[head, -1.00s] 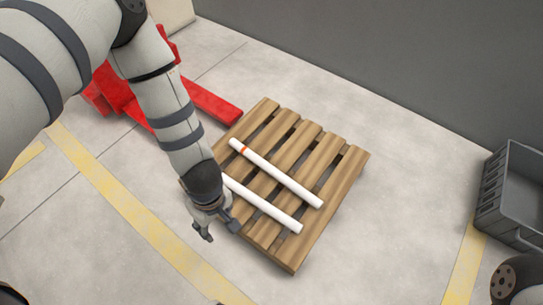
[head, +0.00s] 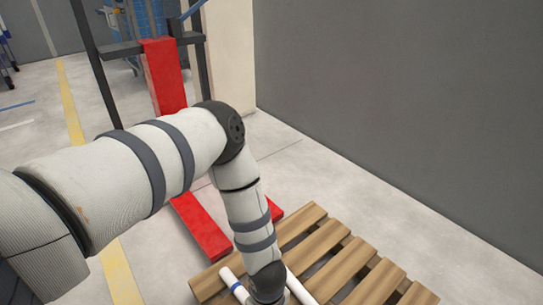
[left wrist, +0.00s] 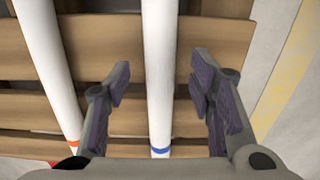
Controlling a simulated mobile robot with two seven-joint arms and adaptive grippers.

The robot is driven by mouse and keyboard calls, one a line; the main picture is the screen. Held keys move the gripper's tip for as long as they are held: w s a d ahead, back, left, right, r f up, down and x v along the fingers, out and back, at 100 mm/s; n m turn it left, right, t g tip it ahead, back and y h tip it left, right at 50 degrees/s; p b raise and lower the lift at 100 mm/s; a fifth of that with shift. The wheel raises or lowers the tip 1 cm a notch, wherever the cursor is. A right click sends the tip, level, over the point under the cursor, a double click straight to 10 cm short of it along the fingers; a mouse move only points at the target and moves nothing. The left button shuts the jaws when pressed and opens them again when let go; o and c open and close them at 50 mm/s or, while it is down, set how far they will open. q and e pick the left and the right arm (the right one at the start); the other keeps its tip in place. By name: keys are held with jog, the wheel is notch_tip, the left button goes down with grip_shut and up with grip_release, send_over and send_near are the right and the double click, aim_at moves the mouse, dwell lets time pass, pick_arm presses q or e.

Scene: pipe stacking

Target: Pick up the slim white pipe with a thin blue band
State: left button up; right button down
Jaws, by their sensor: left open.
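The slim white pipe with a thin blue band (left wrist: 160,60) lies on the wooden pallet (left wrist: 225,45). Its banded end also shows in the head view (head: 228,276). My left gripper (left wrist: 160,78) is open, with one finger on each side of this pipe near its blue band. The fingers look apart from it, and how far above it they are I cannot tell. A second white pipe with an orange-red band (left wrist: 45,60) lies to the left in the wrist view, outside the fingers. In the head view my left wrist hides part of the pipes, and the fingers are out of sight. My right gripper is not in view.
A red forked pallet jack or lift (head: 165,75) stands behind the pallet, its forks reaching toward it. A grey wall (head: 400,100) runs along the right. The floor between wall and pallet is clear.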

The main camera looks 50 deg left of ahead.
pick_arm(q)
notch_tip(320, 180, down, 2)
jog(key=shift+f, duration=0.25)
jog(key=shift+r, duration=0.15)
grip_shut()
jog(key=shift+r, duration=0.1)
